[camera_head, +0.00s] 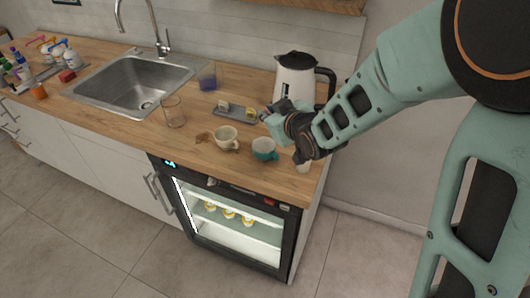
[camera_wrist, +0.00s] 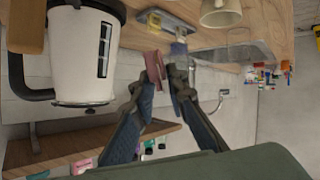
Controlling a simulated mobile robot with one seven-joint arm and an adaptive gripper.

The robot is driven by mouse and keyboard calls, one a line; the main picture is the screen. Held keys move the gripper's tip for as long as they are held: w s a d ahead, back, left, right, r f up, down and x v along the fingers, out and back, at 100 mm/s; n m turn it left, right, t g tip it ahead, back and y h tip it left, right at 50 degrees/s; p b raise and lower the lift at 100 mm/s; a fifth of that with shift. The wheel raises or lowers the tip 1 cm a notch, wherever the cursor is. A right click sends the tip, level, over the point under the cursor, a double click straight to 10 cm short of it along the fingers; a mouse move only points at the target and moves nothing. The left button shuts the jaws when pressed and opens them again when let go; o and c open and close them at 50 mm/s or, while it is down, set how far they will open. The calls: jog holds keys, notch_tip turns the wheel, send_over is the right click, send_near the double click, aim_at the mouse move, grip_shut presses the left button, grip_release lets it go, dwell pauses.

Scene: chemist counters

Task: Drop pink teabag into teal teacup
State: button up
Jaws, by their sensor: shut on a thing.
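The teal teacup (camera_head: 265,149) stands upright near the counter's front edge, right of a cream cup (camera_head: 226,138). My gripper (camera_head: 267,115) is above the counter, behind the teal cup and in front of the kettle. In the wrist view, which is turned over, my gripper (camera_wrist: 168,80) is shut on the pink teabag (camera_wrist: 154,65), seen between the fingertips. In the head view the teabag is too small to make out. The teal cup cannot be made out in the wrist view.
A grey tray (camera_head: 235,115) with a yellow teabag (camera_head: 251,113) and a pale one lies left of my gripper. A white kettle (camera_head: 294,80) stands behind it. A clear glass (camera_head: 174,112) and a bluish glass (camera_head: 207,77) stand by the sink (camera_head: 134,84). A small white item (camera_head: 303,166) is at the right front edge.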

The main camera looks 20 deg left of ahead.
notch_tip(320, 180, down, 4)
jog(key=shift+f+b, duration=0.1)
jog(key=shift+b, duration=0.9)
jog(key=o, duration=0.7)
jog(key=shift+o, duration=0.2)
jog(key=v, duration=0.7)
jog(key=shift+s+d, duration=0.15)
jog(key=shift+r, duration=0.25)
